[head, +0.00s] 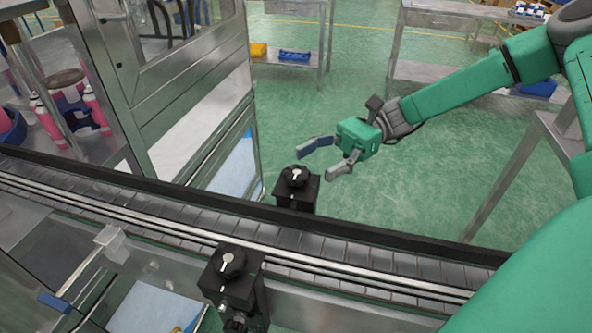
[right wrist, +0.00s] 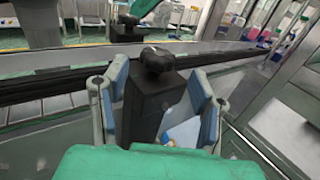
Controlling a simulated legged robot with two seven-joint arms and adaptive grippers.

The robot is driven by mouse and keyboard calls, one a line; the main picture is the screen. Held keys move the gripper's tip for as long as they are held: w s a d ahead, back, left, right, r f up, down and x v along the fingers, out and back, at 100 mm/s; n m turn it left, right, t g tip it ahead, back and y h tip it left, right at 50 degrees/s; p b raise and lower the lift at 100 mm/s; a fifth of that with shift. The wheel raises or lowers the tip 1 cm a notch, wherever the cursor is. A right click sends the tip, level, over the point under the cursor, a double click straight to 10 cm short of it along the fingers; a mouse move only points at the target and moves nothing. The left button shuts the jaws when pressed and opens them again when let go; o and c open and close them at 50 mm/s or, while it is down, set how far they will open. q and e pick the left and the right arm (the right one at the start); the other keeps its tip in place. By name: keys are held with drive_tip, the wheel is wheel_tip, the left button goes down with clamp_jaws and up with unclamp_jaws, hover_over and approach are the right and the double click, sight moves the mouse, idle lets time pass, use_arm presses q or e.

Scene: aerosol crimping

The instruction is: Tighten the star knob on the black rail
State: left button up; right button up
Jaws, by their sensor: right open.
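A black star knob (head: 295,176) with a white pointer mark sits on a black block (head: 296,195) at the far side of the conveyor, by the black rail (head: 400,249). My right gripper (head: 313,162) is open and empty, just beyond and to the right of this knob, its fingers pointing at it. In the right wrist view the knob (right wrist: 157,62) and its block (right wrist: 148,108) show between the two spread fingers (right wrist: 157,100); I cannot tell whether they touch. A second similar knob (head: 231,262) sits on a near-side block. My left gripper is not in view.
A slatted conveyor (head: 190,223) runs across the front. A glazed metal machine frame (head: 190,90) stands at left, with pink bottles (head: 95,108) behind glass. A metal table (head: 435,74) stands at the back. The green floor around my right gripper is clear.

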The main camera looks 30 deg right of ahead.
drive_tip(key=d, duration=0.5)
drive_tip(key=shift+w, duration=0.25)
